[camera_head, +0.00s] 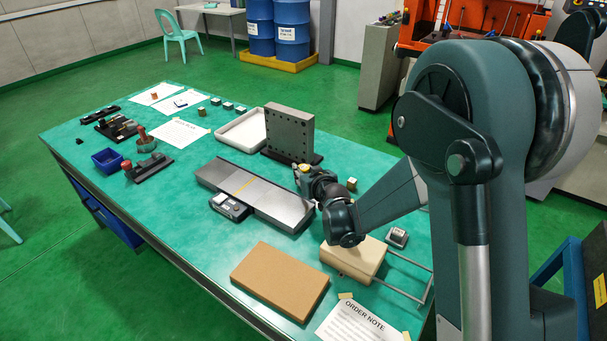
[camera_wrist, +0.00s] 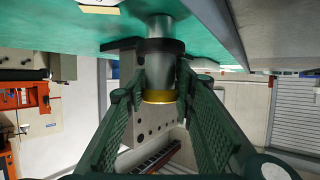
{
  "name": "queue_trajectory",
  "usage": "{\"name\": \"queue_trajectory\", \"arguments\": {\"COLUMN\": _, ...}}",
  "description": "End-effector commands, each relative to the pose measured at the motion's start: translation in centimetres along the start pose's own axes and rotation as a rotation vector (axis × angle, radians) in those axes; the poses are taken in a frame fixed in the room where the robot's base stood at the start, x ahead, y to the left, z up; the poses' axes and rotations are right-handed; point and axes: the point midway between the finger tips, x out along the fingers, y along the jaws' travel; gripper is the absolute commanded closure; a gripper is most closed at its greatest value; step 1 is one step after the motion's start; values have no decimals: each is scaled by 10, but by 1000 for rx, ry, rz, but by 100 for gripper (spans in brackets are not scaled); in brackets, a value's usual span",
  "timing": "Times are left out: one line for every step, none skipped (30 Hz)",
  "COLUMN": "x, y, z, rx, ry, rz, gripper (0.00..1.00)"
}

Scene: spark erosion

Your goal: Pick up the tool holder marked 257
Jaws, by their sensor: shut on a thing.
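My gripper (camera_head: 318,184) is low over the table, by the right end of the long metal plate. In the wrist view its two green fingers (camera_wrist: 158,88) are closed on a grey metal cylinder with a dark collar and a gold ring (camera_wrist: 158,97). I take this as the tool holder; its number cannot be read. A small yellowish part (camera_head: 303,169) shows at the gripper's tip in the head view. Whether the holder touches the table is not clear.
A grey drilled block (camera_head: 290,130) stands upright close behind the gripper. A metal plate (camera_head: 270,203) with a small display unit (camera_head: 230,206) lies left. A brown board (camera_head: 280,281), a beige block (camera_head: 355,262) and an order note (camera_head: 360,322) lie in front. A white tray (camera_head: 240,142) is behind.

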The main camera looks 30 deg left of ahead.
Motion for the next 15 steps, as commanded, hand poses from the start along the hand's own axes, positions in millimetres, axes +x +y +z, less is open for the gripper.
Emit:
{"name": "queue_trajectory", "arguments": {"x": -1, "y": 0, "z": -3, "rx": 0, "ry": 1, "rz": 0, "gripper": 93}}
{"name": "queue_trajectory", "arguments": {"x": -2, "y": 0, "z": -5, "rx": 0, "ry": 1, "rz": 0, "gripper": 93}}
{"name": "queue_trajectory", "arguments": {"x": -3, "y": 0, "z": -8, "rx": 0, "ry": 1, "rz": 0, "gripper": 93}}
{"name": "queue_trajectory", "arguments": {"x": -4, "y": 0, "z": -10, "rx": 0, "ry": 1, "rz": 0, "gripper": 93}}
{"name": "queue_trajectory", "arguments": {"x": -5, "y": 0, "z": -12, "rx": 0, "ry": 1, "rz": 0, "gripper": 93}}
{"name": "queue_trajectory", "arguments": {"x": -6, "y": 0, "z": -16, "rx": 0, "ry": 1, "rz": 0, "gripper": 93}}
{"name": "queue_trajectory", "arguments": {"x": -8, "y": 0, "z": -20, "rx": 0, "ry": 1, "rz": 0, "gripper": 93}}
{"name": "queue_trajectory", "arguments": {"x": -10, "y": 0, "z": -23, "rx": 0, "ry": 1, "rz": 0, "gripper": 93}}
{"name": "queue_trajectory", "arguments": {"x": -12, "y": 0, "z": -28, "rx": 0, "ry": 1, "rz": 0, "gripper": 93}}
{"name": "queue_trajectory", "arguments": {"x": -14, "y": 0, "z": -32, "rx": 0, "ry": 1, "rz": 0, "gripper": 93}}
{"name": "queue_trajectory", "arguments": {"x": -15, "y": 0, "z": -36, "rx": 0, "ry": 1, "rz": 0, "gripper": 93}}
{"name": "queue_trajectory", "arguments": {"x": -17, "y": 0, "z": -42, "rx": 0, "ry": 1, "rz": 0, "gripper": 93}}
{"name": "queue_trajectory", "arguments": {"x": -19, "y": 0, "z": -46, "rx": 0, "ry": 1, "rz": 0, "gripper": 93}}
{"name": "queue_trajectory", "arguments": {"x": -21, "y": 0, "z": -50, "rx": 0, "ry": 1, "rz": 0, "gripper": 93}}
{"name": "queue_trajectory", "arguments": {"x": -23, "y": 0, "z": -55, "rx": 0, "ry": 1, "rz": 0, "gripper": 93}}
